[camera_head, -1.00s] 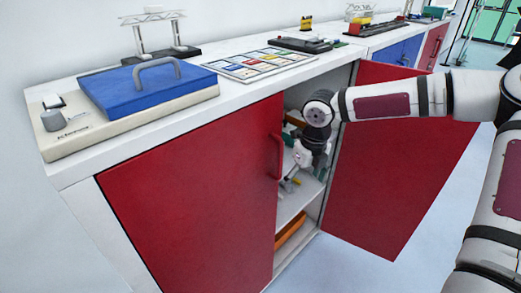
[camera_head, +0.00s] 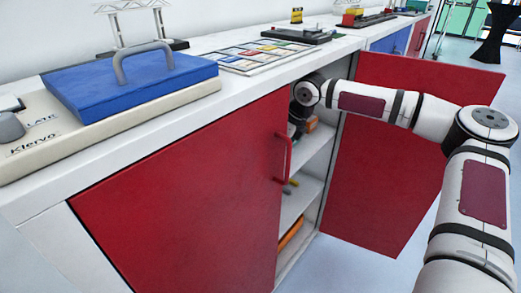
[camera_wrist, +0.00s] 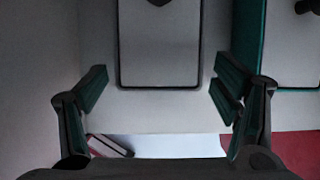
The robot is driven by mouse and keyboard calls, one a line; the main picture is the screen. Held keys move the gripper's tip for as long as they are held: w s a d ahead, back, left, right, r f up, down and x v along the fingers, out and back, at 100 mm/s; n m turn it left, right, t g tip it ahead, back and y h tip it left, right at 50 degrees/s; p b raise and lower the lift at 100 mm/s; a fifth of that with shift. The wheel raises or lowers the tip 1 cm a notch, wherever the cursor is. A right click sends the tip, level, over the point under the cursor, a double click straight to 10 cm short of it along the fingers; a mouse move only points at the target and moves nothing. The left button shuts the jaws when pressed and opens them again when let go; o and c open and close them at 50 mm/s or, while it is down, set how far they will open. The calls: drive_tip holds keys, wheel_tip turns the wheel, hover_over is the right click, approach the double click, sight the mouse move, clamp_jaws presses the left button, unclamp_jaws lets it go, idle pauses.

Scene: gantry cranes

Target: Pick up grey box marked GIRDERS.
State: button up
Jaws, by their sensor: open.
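In the wrist view, a pale grey box-like thing with a dark rim (camera_wrist: 160,60) lies ahead, between and beyond the fingers. A dark shape sits at its top edge. No GIRDERS lettering is readable, so I cannot tell for sure that it is the named box. My gripper (camera_wrist: 160,87) is open, with one finger on each side of the view and nothing held between them. In the head view my arm reaches into the red cupboard, and the gripper is hidden behind the left door (camera_head: 185,200).
A similar thing with a green rim (camera_wrist: 250,45) stands close on the right in the wrist view. The right door (camera_head: 375,175) is swung open beside my arm. An orange item (camera_head: 290,233) lies low inside. A blue-lidded case (camera_head: 130,85) is on the white counter (camera_head: 150,125).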

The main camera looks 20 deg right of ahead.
drive_tip(key=w+a, duration=0.1)
drive_tip(key=w, duration=0.1)
drive_tip(key=w+a+b, duration=0.1)
drive_tip(key=w+a, duration=0.1)
drive_tip(key=shift+w+a, duration=0.25)
drive_tip(key=shift+w, duration=0.05)
drive_tip(key=shift+w+a+f, duration=0.15)
drive_tip(key=shift+w+f, duration=0.15)
drive_tip(key=shift+f, duration=0.25)
drive_tip(key=c, duration=1.6)
